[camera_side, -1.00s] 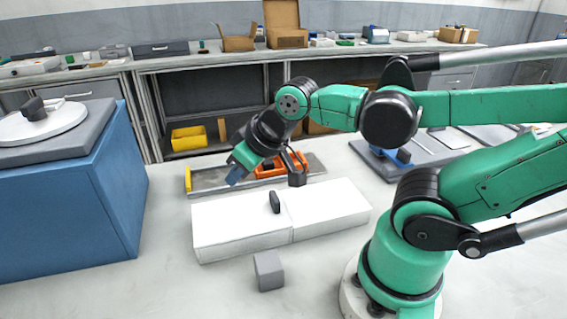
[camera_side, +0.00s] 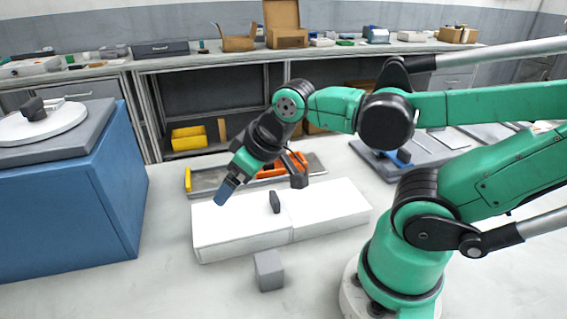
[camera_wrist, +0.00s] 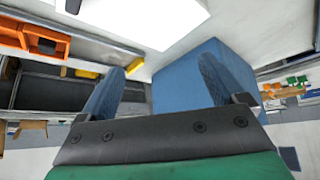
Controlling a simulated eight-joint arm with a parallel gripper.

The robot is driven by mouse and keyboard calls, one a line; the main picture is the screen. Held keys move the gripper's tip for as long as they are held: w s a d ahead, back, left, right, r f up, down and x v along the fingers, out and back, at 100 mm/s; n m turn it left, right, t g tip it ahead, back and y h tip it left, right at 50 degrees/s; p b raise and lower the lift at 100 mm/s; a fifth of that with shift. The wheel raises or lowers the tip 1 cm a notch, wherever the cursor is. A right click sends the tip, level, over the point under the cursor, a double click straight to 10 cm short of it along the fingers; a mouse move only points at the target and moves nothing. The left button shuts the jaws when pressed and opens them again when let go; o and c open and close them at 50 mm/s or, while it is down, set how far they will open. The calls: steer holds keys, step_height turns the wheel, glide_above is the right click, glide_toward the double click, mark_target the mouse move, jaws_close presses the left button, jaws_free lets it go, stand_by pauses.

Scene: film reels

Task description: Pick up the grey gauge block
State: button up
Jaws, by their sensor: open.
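The grey gauge block (camera_side: 269,270) stands on the pale table in front of the white box, in the side view. I cannot make it out in the wrist view. My gripper (camera_side: 221,197) is above the left part of the white box (camera_side: 240,240), up and to the left of the block and apart from it. Its two blue fingers are spread in the wrist view (camera_wrist: 165,80), with nothing between them.
A small dark upright piece (camera_side: 275,202) stands on the white box. A blue cabinet (camera_side: 70,215) is at the left. A grey tray (camera_side: 205,180) with an orange holder lies behind the box. The table front around the block is clear.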

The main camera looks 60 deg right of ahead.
mark_target(269, 262)
steer(key=s+a+f+n+g, duration=0.1)
steer(key=s+n+g, duration=0.1)
steer(key=s+a+f+n+g, duration=0.1)
steer(key=s+f+n+g, duration=0.1)
steer(key=n, duration=0.1)
steer(key=s+a+f+n+g, duration=0.2)
steer(key=shift+s+f+n, duration=0.15)
steer(key=shift+s+n, duration=0.15)
steer(key=shift+n, duration=0.1)
steer(key=shift+s+f+n+g, duration=0.2)
steer(key=shift+s+n+g, duration=0.1)
steer(key=shift+f, duration=2.7)
jaws_close()
